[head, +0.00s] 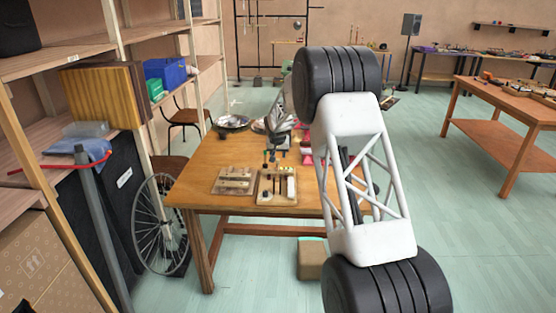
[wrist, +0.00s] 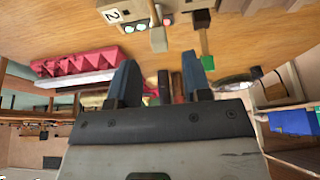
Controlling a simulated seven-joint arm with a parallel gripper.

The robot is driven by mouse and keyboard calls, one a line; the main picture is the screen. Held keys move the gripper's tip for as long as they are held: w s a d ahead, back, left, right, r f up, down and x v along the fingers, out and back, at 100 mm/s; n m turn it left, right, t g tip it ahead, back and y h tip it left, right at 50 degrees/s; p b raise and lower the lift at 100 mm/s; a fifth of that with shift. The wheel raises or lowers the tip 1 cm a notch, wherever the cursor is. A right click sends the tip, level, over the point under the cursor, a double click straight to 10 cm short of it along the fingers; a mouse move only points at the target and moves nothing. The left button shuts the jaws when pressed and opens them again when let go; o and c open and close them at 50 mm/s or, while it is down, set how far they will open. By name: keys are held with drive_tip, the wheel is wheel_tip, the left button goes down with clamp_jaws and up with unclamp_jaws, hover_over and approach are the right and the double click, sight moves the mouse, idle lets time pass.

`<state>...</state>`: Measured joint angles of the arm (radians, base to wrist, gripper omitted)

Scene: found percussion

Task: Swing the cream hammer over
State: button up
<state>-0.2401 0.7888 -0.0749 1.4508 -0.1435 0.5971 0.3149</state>
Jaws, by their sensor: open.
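Beyond the fingers, at the top edge of the wrist view, a cream block marked "2" (wrist: 112,12) and a cream piece on a thin stem (wrist: 158,40) show over the wooden table. The cream piece may be the hammer; I cannot tell for sure. It looks apart from the fingers. I cannot make out the hammer in the head view.
The wooden table (head: 205,158) carries two small boards, one with pale bars (head: 234,181) and one with dark bars (head: 277,187). A dark block with a green tip (wrist: 205,42) and a pink ridged thing (wrist: 75,63) show in the wrist view. Shelves (head: 75,60) stand left.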

sight(278, 159)
drive_tip(key=shift+x, duration=2)
drive_tip(key=shift+c, duration=0.4)
clamp_jaws()
